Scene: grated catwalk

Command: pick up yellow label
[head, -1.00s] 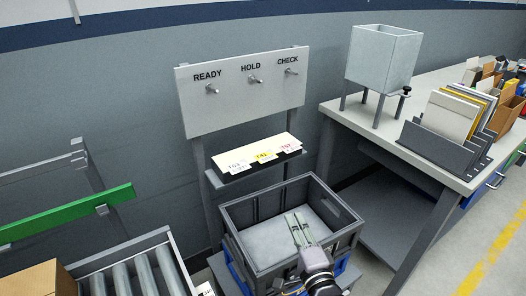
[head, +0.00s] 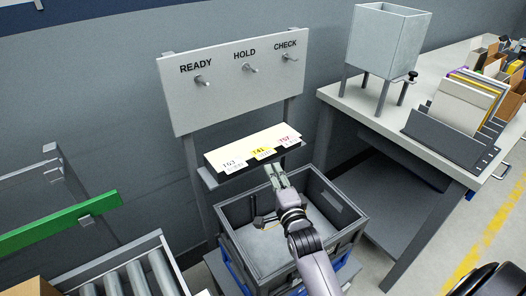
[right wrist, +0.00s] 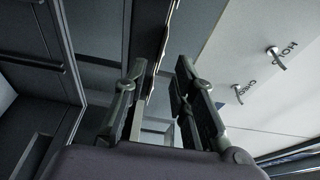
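The yellow label (head: 263,153), marked T41, hangs at the front edge of a small shelf (head: 209,180) below the peg board. A white label (head: 231,165) is left of it and a pink-printed label (head: 286,141) right of it. My right gripper (head: 274,168) is just in front of and below the yellow label, pointing toward the shelf. In the right wrist view my right gripper (right wrist: 159,66) is open, with the dark shelf edge and thin label edges seen between and beyond its fingers. I cannot tell whether it touches a label. My left gripper is out of view.
The board (head: 235,95) has READY, HOLD and CHECK pegs, all bare. A grey crate (head: 345,238) stands under my right arm. A bench (head: 345,97) with a metal hopper (head: 388,42) and file rack is at right. A roller conveyor (head: 130,275) and green rail (head: 60,222) are at left.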

